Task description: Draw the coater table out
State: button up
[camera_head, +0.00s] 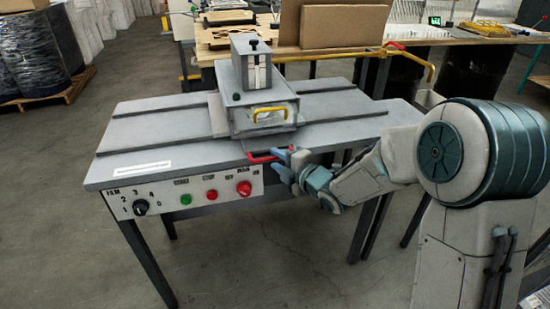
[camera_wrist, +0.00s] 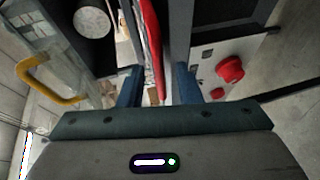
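The coater (camera_head: 258,90) is a grey boxy machine with a yellow handle, standing on a grey bench (camera_head: 150,135). Below its front, a flat grey plate, apparently the coater table (camera_head: 258,144), sits at the bench's front edge with a red handle (camera_head: 262,157). My gripper (camera_head: 280,162) is at the right end of this handle, fingers pointing toward the bench. In the wrist view my gripper (camera_wrist: 158,80) has its two blue fingers apart, with the red handle (camera_wrist: 152,45) between them, nearer the left finger. A gap shows on the right side.
The bench front carries a panel (camera_head: 190,195) with a black knob, a green button and red buttons. Behind stands a table with cardboard boxes (camera_head: 340,27) and a yellow bar (camera_head: 412,60). The floor in front of the bench is clear.

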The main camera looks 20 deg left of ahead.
jog(key=shift+x, duration=1.05)
grip_shut()
